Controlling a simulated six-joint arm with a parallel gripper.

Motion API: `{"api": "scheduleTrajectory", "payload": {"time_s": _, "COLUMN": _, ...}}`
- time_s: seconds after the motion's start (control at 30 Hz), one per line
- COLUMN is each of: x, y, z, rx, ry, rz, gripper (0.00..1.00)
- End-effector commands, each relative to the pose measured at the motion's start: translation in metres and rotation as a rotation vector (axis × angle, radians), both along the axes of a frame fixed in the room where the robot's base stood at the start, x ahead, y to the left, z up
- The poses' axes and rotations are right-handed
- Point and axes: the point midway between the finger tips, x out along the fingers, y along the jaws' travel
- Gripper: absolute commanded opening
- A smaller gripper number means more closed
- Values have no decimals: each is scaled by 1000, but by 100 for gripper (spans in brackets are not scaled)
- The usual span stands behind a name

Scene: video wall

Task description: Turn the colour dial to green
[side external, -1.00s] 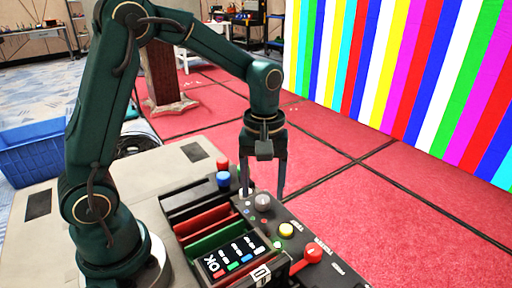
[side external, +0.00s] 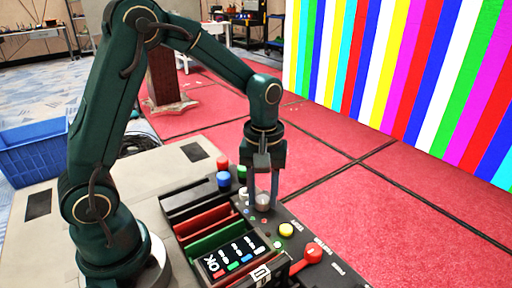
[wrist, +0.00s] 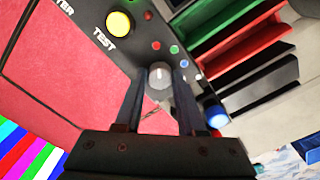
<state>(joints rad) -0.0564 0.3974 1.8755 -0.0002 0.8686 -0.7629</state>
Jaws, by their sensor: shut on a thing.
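The colour dial (side external: 263,199) is a round grey knob on the dark control panel. In the wrist view, the dial (wrist: 159,76) has a pale mark pointing roughly up. Small red (wrist: 156,45), green (wrist: 174,49), blue (wrist: 184,63) and white (wrist: 197,77) dots lie in an arc beside it. My gripper (side external: 263,203) points straight down, with a finger on each side of the dial, and is shut on it. In the wrist view, the gripper (wrist: 167,78) fingers flank the knob and hide part of its sides.
The video wall (side external: 410,75) shows coloured stripes.

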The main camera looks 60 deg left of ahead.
Motion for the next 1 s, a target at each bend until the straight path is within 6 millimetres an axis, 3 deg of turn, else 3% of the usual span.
{"api": "scheduleTrajectory", "payload": {"time_s": 0.7, "x": 1, "y": 0, "z": 1, "rx": 0, "ry": -1, "rz": -494, "gripper": 0}}
{"api": "scheduleTrajectory", "payload": {"time_s": 1.0, "x": 1, "y": 0, "z": 1, "rx": 1, "ry": -2, "rz": -630, "gripper": 0}}
